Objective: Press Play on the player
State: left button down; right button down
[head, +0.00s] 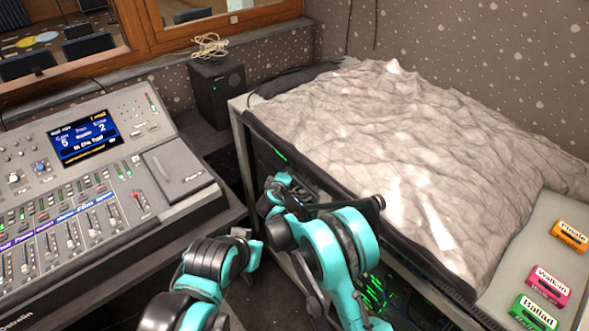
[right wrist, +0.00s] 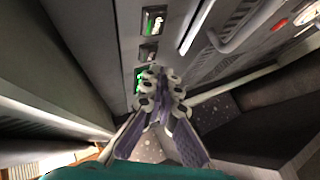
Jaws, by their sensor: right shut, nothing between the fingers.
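Rack equipment with small green lights (head: 281,156) sits in the side of the cabinet under the grey cover. I cannot tell for certain which unit is the player, and no Play label is readable. In the right wrist view a grey panel carries green-lit windows or buttons (right wrist: 152,20). My right gripper (right wrist: 162,82) is shut and empty, its fingertips close to the lower green-lit one; contact cannot be told. In the head view the right gripper (head: 279,186) is at the cabinet's side, partly hidden by its own arm. My left gripper (head: 248,243) is low, left of it, its fingers unclear.
A mixing desk (head: 185,165) with a blue screen stands at left. A black speaker (head: 217,90) with a coiled cable is behind. Orange (head: 570,237), pink (head: 549,286) and green (head: 533,314) cassettes lie on the ledge at right.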

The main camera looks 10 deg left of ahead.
jog(key=shift+w, duration=0.1)
dwell(0.7)
jog(key=shift+w+d, duration=0.25)
jog(key=shift+w+d+b, duration=0.25)
jog(key=shift+b, duration=0.1)
dwell(0.6)
dwell(0.3)
jog(key=shift+s+a, duration=0.5)
jog(key=shift+s, duration=0.1)
jog(key=shift+s+a+b, duration=0.35)
jog(key=shift+s+a, duration=0.5)
jog(key=shift+s, duration=0.2)
jog(key=shift+s+a+b, duration=0.3)
jog(key=shift+s+a, duration=0.55)
jog(key=shift+s, duration=0.2)
